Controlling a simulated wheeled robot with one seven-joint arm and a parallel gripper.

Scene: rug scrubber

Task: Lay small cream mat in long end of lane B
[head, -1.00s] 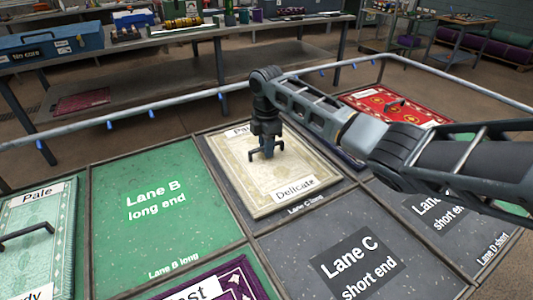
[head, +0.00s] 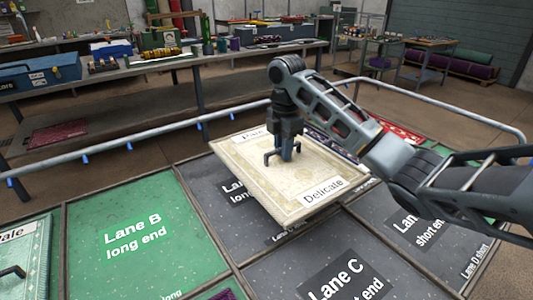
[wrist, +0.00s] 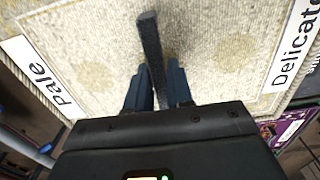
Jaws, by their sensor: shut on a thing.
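The small cream mat (head: 258,188) has a "Delicate" label, a partly covered "Pale" label and a dark handle. My gripper (head: 284,158) is shut on the handle at the mat's middle and holds the mat slightly tilted above lane C's long end (head: 209,203). In the wrist view the two fingers (wrist: 160,92) close around the handle, with the cream mat (wrist: 215,45) beneath. Lane B's long end (head: 145,255) is a bare green panel to the left of the held mat.
A pale green mat (head: 22,248) with a handle lies left of lane B's long end. Lane C's short end (head: 300,265) is bare in front. A red mat (head: 400,134) lies behind my arm. A grey rail (head: 150,143) runs along the back, with a workbench (head: 110,72) beyond.

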